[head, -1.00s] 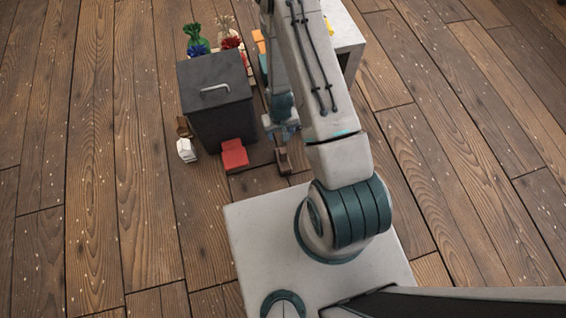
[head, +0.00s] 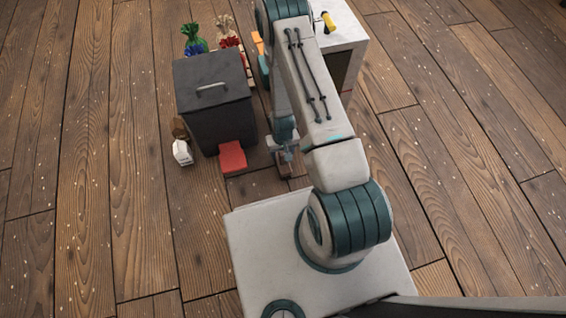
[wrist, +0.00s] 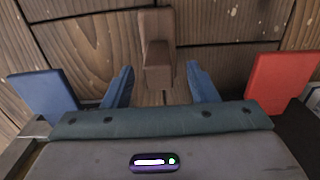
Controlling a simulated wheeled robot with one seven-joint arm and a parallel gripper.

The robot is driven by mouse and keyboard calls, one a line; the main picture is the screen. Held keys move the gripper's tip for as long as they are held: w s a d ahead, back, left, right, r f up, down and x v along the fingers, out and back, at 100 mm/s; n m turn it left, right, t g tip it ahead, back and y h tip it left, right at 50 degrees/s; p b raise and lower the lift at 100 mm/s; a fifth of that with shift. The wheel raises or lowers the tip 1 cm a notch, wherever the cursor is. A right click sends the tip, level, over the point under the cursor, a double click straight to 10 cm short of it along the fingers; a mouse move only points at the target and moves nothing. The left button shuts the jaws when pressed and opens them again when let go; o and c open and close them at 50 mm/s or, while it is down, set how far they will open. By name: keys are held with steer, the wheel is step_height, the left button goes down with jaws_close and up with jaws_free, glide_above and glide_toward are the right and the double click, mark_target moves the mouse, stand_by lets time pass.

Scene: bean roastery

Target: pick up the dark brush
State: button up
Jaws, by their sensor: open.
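The dark brush (wrist: 157,28) is brown. In the wrist view it is upper centre, long side pointing away, its near end in line with the gap between my fingers. In the head view the brush (head: 284,167) shows only partly, on the floor just below my gripper (head: 283,148) and right of the red pedal. My gripper also shows in the wrist view (wrist: 160,88), with two blue fingers spread either side of the brush's near end. It is open and holds nothing. I cannot tell whether the fingers touch the brush.
A dark bin (head: 215,105) with a red pedal (head: 232,157) stands close left of my gripper. A white carton (head: 182,152) is left of the bin. Bundles (head: 195,38) stand behind it. A white-topped cabinet (head: 343,35) bears a yellow-and-black item. Open floor lies left and right.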

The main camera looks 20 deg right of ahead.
step_height(320, 180, down, 3)
steer(key=shift+d+f+b, duration=0.1)
steer(key=shift+b, duration=0.45)
jaws_close()
steer(key=shift+r, duration=0.25)
step_height(320, 180, up, 10)
steer(key=p, duration=0.4)
steer(key=shift+f+p, duration=0.1)
steer(key=shift+p, duration=0.2)
